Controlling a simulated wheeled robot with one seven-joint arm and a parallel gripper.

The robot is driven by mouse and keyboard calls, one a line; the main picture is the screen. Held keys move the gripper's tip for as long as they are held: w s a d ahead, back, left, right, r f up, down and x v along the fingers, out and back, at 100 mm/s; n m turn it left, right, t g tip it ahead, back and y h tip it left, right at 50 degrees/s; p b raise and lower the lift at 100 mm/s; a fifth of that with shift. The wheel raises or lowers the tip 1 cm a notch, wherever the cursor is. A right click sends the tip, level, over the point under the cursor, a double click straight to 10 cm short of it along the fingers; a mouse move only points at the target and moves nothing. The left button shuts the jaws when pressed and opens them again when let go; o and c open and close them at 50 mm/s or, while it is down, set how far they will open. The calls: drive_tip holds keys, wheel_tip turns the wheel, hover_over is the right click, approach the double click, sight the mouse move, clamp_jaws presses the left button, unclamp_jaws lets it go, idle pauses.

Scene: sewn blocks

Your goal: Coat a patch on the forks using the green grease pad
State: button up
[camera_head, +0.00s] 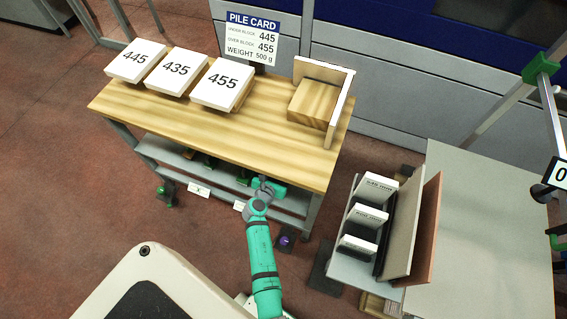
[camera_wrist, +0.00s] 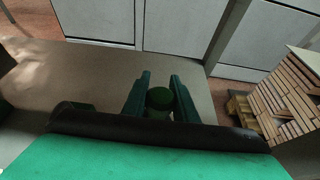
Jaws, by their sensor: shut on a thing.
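My gripper (camera_head: 268,183) is at the front edge of the wooden bench, by its grey lower shelf. In the wrist view my gripper (camera_wrist: 161,90) has its two dark green fingers on either side of a small, round, green-topped thing. This looks like the green grease pad (camera_wrist: 159,98), and my gripper is shut on it. In the head view the pad is too small or hidden to make out. I cannot pick out the forks for sure in either view.
The bench top (camera_head: 260,140) bears blocks marked 445 (camera_head: 137,62), 435 (camera_head: 178,70) and 455 (camera_head: 222,84), and a wooden block in a corner stop (camera_head: 318,100). The grey lower shelf (camera_head: 165,152) holds dark items. A card rack (camera_head: 367,217) stands right.

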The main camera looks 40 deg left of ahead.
drive_tip(key=shift+w+f, duration=0.15)
drive_tip(key=shift+f, duration=2.35)
drive_tip(key=shift+a+f, duration=0.15)
drive_tip(key=shift+s+f, duration=0.1)
drive_tip(key=shift+s, duration=0.1)
drive_tip(key=shift+w+d, duration=0.1)
drive_tip(key=shift+d, duration=0.1)
drive_tip(key=shift+a, duration=0.1)
drive_tip(key=shift+f, duration=0.6)
drive_tip(key=shift+r, duration=0.1)
wheel_tip(320, 180, up, 7)
idle(0.5)
idle(0.7)
